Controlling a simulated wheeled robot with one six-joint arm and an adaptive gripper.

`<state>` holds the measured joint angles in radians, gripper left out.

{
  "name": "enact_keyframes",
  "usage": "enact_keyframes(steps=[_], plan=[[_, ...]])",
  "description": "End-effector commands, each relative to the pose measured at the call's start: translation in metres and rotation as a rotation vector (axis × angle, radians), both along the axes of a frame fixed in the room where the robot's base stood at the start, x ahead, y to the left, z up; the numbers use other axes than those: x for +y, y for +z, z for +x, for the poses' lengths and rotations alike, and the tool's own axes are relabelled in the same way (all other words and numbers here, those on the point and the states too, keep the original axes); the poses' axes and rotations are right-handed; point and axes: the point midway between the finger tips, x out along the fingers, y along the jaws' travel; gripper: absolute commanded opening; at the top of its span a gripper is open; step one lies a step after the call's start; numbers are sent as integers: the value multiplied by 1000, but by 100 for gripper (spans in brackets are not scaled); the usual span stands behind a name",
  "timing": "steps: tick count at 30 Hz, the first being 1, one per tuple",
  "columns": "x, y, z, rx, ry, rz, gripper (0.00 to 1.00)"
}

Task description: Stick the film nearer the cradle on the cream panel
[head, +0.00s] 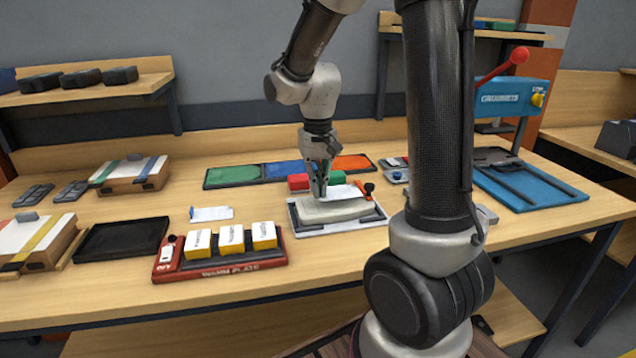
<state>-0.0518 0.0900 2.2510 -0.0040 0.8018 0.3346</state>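The cream panel (328,212) lies in a light grey cradle (312,231) with dark knobs at its right side, near the middle of the bench. My gripper (320,193) points down over the back part of the panel. A white sheet, seemingly a film (345,191), shows beside and behind the fingertips at the panel's back edge. Whether the fingers hold it, and whether it touches the panel, I cannot tell. Another pale film (211,213) with a small blue mark lies flat on the bench to the left.
A red warm plate (220,269) with several yellow-and-white blocks stands front left of the cradle. A red block (299,182) is just behind the gripper. Green, blue and orange trays (233,177) lie behind. A blue press (540,190) stands right. A black tray (121,240) lies left.

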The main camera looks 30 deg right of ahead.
Motion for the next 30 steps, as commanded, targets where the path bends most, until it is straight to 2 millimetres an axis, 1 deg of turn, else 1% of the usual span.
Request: enact_keyframes(steps=[17,30], plan=[[0,0,0,0,0,0,0],[0,-15,0,0,0,0,0]])
